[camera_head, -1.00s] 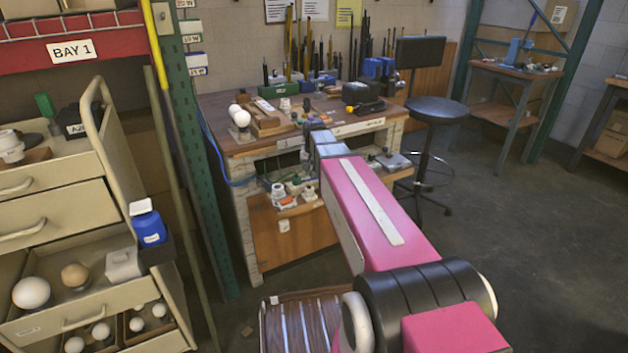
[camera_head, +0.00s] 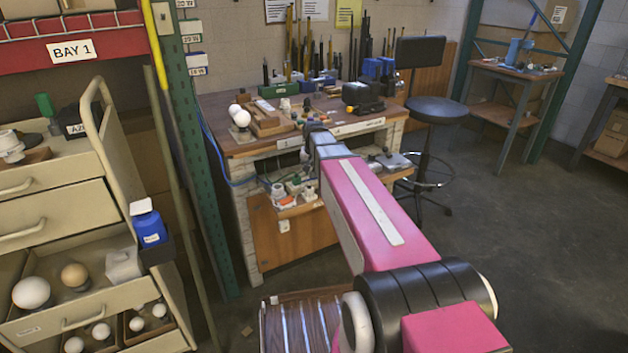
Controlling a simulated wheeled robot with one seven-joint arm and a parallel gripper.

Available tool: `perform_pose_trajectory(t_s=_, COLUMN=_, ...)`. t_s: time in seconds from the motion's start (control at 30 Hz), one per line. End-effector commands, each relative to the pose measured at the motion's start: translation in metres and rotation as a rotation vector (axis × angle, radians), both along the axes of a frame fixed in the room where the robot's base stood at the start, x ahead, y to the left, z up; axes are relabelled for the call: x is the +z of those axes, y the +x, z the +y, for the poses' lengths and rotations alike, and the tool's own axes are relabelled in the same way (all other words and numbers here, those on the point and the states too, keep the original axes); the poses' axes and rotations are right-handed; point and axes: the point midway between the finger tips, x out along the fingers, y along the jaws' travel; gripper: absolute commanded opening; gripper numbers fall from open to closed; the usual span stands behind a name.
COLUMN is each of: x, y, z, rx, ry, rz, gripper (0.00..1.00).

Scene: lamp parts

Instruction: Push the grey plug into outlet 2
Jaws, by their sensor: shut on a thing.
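My pink arm reaches forward to the workbench (camera_head: 222,137). My gripper (camera_head: 306,152) is small and dark at the bench's front edge, beside the lower shelf opening. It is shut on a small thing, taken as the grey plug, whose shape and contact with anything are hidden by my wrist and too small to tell. A pale strip with small labels (camera_head: 358,128) runs along the bench's front edge. I cannot make out which outlet is number 2.
Small lamp parts (camera_head: 288,190) crowd the low shelf under the bench top. A blue cable (camera_head: 213,150) hangs at the bench's left side. A drawer cart (camera_head: 60,220) stands left and a black stool (camera_head: 437,110) right. Floor at the right is clear.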

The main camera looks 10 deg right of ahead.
Motion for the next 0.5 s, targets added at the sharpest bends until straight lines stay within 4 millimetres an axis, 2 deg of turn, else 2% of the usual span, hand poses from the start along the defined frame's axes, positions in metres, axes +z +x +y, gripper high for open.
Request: perform_pose_trajectory(t_s=0.5, x=-0.0037, y=0.0000, z=0.0000, rx=0.000, ry=0.000, rz=0.001, gripper=0.12)
